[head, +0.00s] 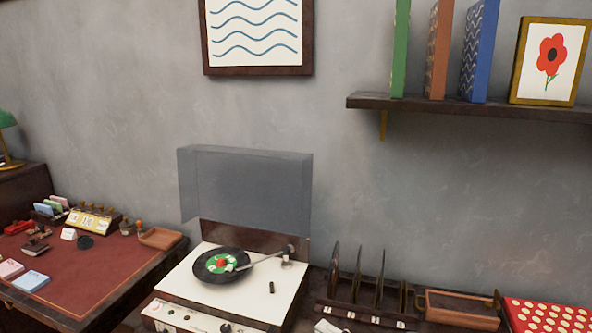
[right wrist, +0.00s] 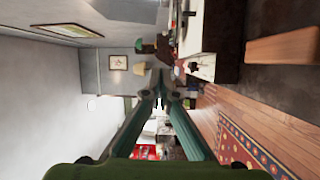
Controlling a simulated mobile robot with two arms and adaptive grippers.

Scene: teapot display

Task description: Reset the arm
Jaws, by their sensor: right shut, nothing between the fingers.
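My right gripper (right wrist: 160,88) shows in the right wrist view, its two green fingers meeting at their dark tips. It is shut and empty, held in open air with the room seen sideways behind it. In the head view I make out neither gripper clearly. My left gripper is in no view. The record player (head: 240,275) stands in the middle of the head view with its clear lid (head: 245,187) raised. A black record (head: 221,265) with a green label lies on it, and the tonearm (head: 262,259) reaches over the record.
A desk (head: 95,265) with a red top and small stationery is at the left. A rack (head: 360,306) with dark upright discs, a brown tray (head: 458,306) and a red dotted box (head: 545,316) are at the right. A shelf (head: 480,107) holds books and a framed flower picture.

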